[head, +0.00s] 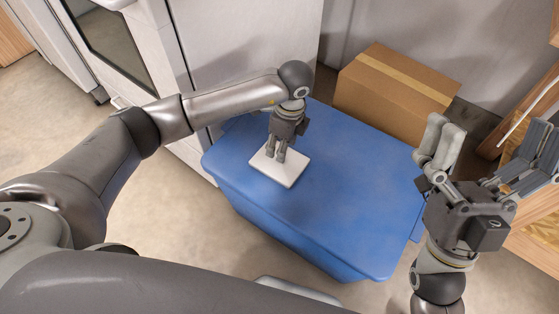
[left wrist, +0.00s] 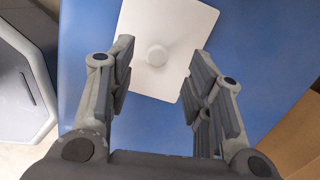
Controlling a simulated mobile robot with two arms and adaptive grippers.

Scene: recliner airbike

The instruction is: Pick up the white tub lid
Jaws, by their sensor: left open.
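The white tub lid (head: 279,168) is a flat square that lies on top of the blue tub (head: 340,190). In the left wrist view the lid (left wrist: 165,28) shows a round white knob (left wrist: 156,55) at its middle. My left gripper (head: 274,158) points down over the lid. In the left wrist view its open fingers (left wrist: 160,85) stand on either side of the knob, apart from it. Whether the fingertips touch the lid I cannot tell. My right gripper (head: 485,155) is raised at the right with its fingers spread and empty, away from the lid.
A cardboard box (head: 395,95) stands behind the blue tub. A white cabinet (head: 240,40) is at the back left. Wooden furniture (head: 540,235) is at the right edge. The blue top around the lid is clear.

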